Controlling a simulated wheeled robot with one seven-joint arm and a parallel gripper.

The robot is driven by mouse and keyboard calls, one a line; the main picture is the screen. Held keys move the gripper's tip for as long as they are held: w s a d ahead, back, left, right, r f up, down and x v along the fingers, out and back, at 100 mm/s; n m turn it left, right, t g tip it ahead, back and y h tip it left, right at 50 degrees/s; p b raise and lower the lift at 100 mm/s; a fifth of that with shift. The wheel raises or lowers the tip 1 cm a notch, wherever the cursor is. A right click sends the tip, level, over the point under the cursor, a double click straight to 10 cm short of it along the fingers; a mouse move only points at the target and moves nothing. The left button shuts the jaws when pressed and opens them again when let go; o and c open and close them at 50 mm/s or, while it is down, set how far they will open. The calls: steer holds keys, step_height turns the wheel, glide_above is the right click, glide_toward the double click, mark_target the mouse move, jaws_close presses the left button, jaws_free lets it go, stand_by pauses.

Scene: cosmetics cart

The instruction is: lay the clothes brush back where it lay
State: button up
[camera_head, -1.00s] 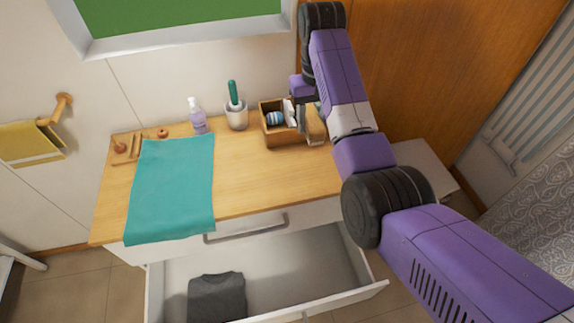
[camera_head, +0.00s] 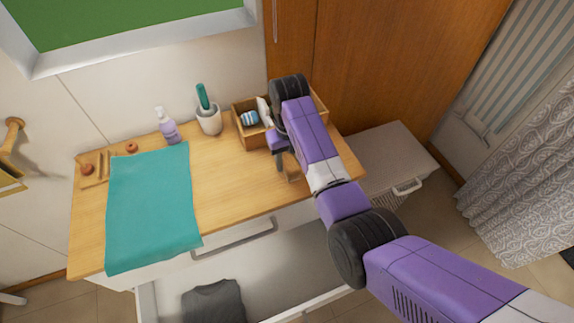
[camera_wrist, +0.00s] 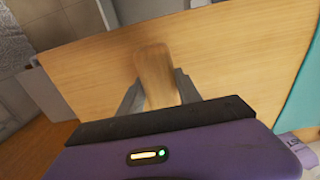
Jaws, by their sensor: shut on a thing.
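The clothes brush (camera_wrist: 154,68) shows in the wrist view as a wooden block between my fingers, over the bare tabletop. My gripper (camera_wrist: 158,92) is shut on it. In the head view my gripper (camera_head: 286,170) is over the right part of the wooden cart top (camera_head: 225,185), in front of the open wooden box. A small brown part of the brush (camera_head: 293,170) shows there beside the fingers; my arm hides the rest. I cannot tell whether the brush touches the top.
The wooden box (camera_head: 252,134) holds a striped item and a white one. A cup (camera_head: 209,122) with a green-handled brush, a lotion bottle (camera_head: 168,130), a small wooden tray (camera_head: 95,176) and a teal towel (camera_head: 150,205) stand or lie leftward. The drawer (camera_head: 262,265) below is open.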

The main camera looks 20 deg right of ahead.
mark_target(289, 158)
step_height(289, 158, down, 4)
steer(key=b, duration=0.2)
steer(key=shift+b, duration=0.3)
steer(key=shift+r, duration=0.1)
steer(key=o, duration=1.2)
steer(key=shift+f, duration=0.2)
steer(key=shift+r, duration=0.1)
step_height(289, 158, up, 11)
steer(key=shift+f, duration=0.2)
steer(key=shift+r+p, duration=0.8)
steer(key=shift+p, duration=0.35)
